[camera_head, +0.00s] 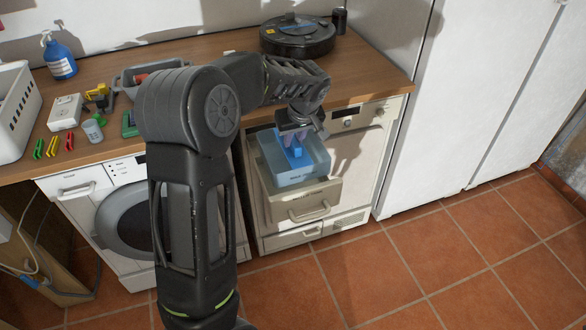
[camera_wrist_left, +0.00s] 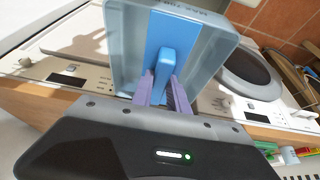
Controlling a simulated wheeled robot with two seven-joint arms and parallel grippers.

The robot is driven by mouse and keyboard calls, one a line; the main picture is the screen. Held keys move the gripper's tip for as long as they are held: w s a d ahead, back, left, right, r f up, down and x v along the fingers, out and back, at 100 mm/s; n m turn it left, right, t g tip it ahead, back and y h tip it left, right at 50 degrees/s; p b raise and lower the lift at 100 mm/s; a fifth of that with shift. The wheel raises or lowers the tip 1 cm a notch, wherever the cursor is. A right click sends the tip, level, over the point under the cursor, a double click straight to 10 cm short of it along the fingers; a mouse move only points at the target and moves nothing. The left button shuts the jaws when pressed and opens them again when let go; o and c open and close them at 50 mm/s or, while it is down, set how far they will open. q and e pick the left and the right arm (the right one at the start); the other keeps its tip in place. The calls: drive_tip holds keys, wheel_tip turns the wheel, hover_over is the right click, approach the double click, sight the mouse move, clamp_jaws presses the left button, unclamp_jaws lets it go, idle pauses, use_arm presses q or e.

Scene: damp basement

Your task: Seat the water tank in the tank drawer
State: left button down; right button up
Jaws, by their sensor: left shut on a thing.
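The water tank (camera_head: 306,174) is a light blue open box with a darker blue strip and grip. My left gripper (camera_head: 295,147) points down and is shut on this grip. The left wrist view shows the purple fingers (camera_wrist_left: 164,90) on either side of the blue grip, with the tank (camera_wrist_left: 207,54) around it. The tank drawer (camera_head: 316,202) has a cream front with a handle and stands pulled out of the right machine. The tank is level, directly over the drawer. I cannot tell whether its bottom is inside the drawer. My right gripper is not in view.
A wooden counter (camera_head: 371,72) runs above both machines and carries a black robot vacuum (camera_head: 297,36), a grey bin (camera_head: 150,72), a blue bottle (camera_head: 59,57) and small items. The washing machine (camera_head: 112,222) stands left. White cabinets (camera_head: 470,90) stand right. The tiled floor in front is clear.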

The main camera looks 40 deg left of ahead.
use_arm(q)
wheel_tip(320, 180, down, 4)
drive_tip(key=shift+f, duration=0.15)
wheel_tip(320, 180, down, 3)
drive_tip(key=shift+f+p, duration=0.1)
drive_tip(key=shift+p, duration=0.35)
drive_tip(key=shift+f, duration=0.3)
drive_tip(key=shift+f, duration=0.15)
drive_tip(key=c, duration=1.3)
unclamp_jaws()
